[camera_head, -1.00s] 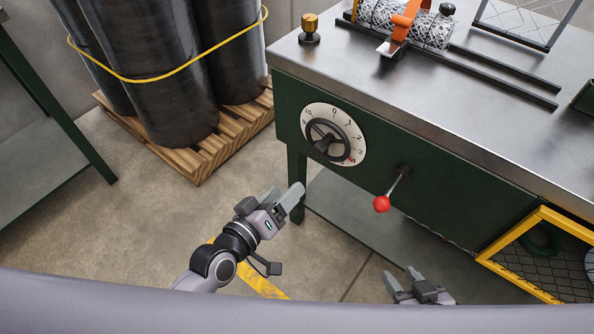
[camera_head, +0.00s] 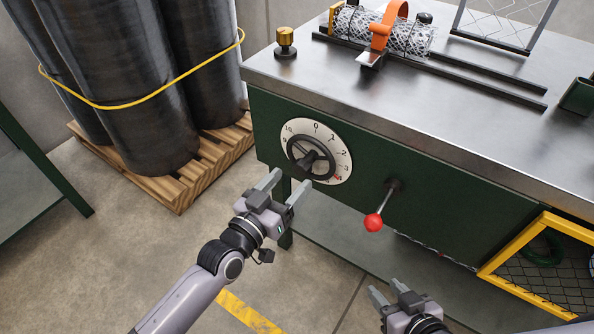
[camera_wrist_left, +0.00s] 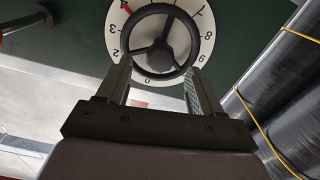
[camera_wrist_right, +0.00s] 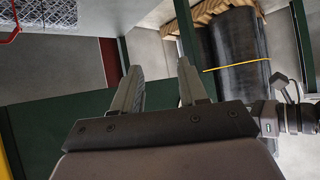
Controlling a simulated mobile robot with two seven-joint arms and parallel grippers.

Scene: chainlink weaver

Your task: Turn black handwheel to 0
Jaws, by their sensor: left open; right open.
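The black handwheel (camera_head: 311,157) sits in a white numbered dial (camera_head: 342,154) on the machine's green front panel. The 0 is at the top of the dial, and a red pointer mark (camera_head: 338,177) shows at its lower right. The left wrist view shows the handwheel (camera_wrist_left: 161,40) upside down, with the red mark (camera_wrist_left: 126,8) at its upper left. My left gripper (camera_head: 286,186) is open just in front of and below the wheel, its fingers pointing at the wheel's rim without visibly gripping it. My right gripper (camera_head: 389,291) is open and empty, low and away from the panel.
A red-knobbed lever (camera_head: 373,222) sticks out of the panel right of the dial. A yellow-framed mesh guard (camera_head: 512,243) is at the lower right. Wrapped black rolls (camera_head: 120,80) stand on a wooden pallet (camera_head: 180,190) at left. The floor before the panel is clear.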

